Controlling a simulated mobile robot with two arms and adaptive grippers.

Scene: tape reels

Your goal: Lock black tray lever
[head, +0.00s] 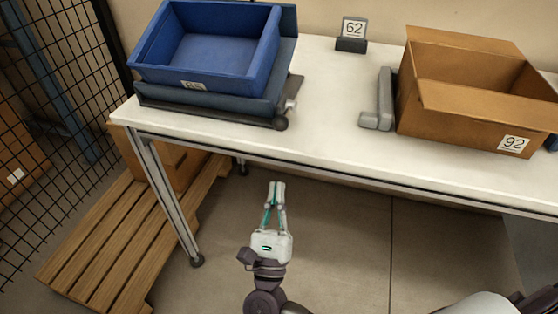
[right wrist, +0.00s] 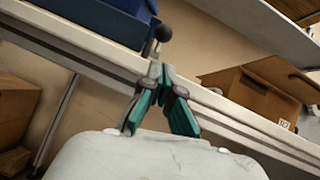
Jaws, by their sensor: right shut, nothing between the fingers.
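A dark tray base (head: 215,104) lies on the white table under a blue bin. At its right front corner is a small metal lever (head: 291,105) with a black round knob (head: 281,123), near the table's front edge. My right gripper (head: 277,184) is shut and empty, in front of the table and below the knob in the picture. In the right wrist view the fingertips of the gripper (right wrist: 155,70) point up toward the knob (right wrist: 163,33), which shows just beyond them. Whether they touch cannot be told for sure; in the head view they look apart. My left gripper is not in view.
The blue bin (head: 262,48) sits on the tray base. A brown cardboard box (head: 450,117) and a grey bracket (head: 384,100) stand on the table (head: 335,140) at right. A sign 62 (head: 353,30) is behind. A wooden pallet (head: 105,245) lies on the floor at left.

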